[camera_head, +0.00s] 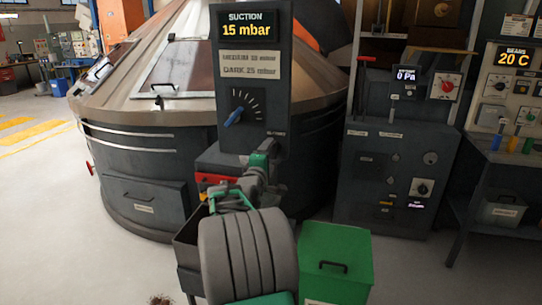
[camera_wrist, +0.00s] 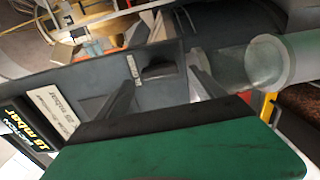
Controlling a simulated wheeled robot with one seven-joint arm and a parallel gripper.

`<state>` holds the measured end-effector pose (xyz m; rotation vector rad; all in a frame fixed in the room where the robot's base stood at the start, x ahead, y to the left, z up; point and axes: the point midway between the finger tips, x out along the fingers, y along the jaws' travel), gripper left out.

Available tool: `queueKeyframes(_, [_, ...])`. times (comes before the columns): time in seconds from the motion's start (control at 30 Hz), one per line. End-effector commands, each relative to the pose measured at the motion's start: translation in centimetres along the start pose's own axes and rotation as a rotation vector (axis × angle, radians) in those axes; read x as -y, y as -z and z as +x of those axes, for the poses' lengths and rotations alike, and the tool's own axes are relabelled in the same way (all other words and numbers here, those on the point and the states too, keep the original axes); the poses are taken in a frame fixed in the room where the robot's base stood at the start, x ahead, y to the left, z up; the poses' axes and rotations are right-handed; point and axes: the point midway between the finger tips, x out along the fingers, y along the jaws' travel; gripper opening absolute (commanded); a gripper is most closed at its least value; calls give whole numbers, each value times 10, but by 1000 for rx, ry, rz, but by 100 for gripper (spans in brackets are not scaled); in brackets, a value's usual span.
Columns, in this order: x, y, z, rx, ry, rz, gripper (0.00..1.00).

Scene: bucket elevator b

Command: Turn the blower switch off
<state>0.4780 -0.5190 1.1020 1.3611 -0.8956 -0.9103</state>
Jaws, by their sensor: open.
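The suction panel (camera_head: 255,75) is a dark upright board with a display reading 15 mbar (camera_head: 246,30) and a blue-pointer knob (camera_head: 234,116). A small label at its lower right edge, probably the blower's, is partly covered by my gripper (camera_head: 270,150). In the wrist view, a black raised part (camera_wrist: 160,70), apparently the blower switch, sits on the grey panel face beside a small white label (camera_wrist: 131,67). I cannot tell its position. My gripper (camera_wrist: 162,78) is open and empty, its two dark fingers on either side of the switch in the picture. Contact is not clear.
A large round dark vessel (camera_head: 150,150) stands behind and left of the panel. A green bin (camera_head: 336,262) is at lower right. A grey cabinet (camera_head: 392,185) with knobs and a 0 Pa display stands right. Floor at left is open.

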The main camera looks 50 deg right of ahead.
Motion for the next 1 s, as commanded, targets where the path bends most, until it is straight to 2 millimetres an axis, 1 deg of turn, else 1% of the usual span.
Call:
queueKeyframes(0.03, [1,2,-12,-4,-2,2,78])
queueKeyframes(0.1, [2,2,-27,-4,-1,1,78])
queueKeyframes(0.2, [1,2,-43,-3,0,1,78])
queueKeyframes(0.27, [1,1,-49,-1,0,0,78])
queueKeyframes(0.37, [1,0,-52,-1,1,0,78])
queueKeyframes(0.67, [1,0,-52,0,1,1,78])
queueKeyframes(0.73, [1,0,-52,0,1,26,78])
queueKeyframes(0.8, [5,-1,-52,6,16,109,78])
queueKeyframes(0.83, [12,-3,-52,19,45,165,78])
queueKeyframes(0.87, [24,-6,-53,39,91,237,78])
queueKeyframes(0.93, [70,-6,-62,102,262,444,78])
queueKeyframes(0.97, [93,-5,-70,132,339,511,78])
queueKeyframes(1.0, [124,-5,-84,177,438,582,78])
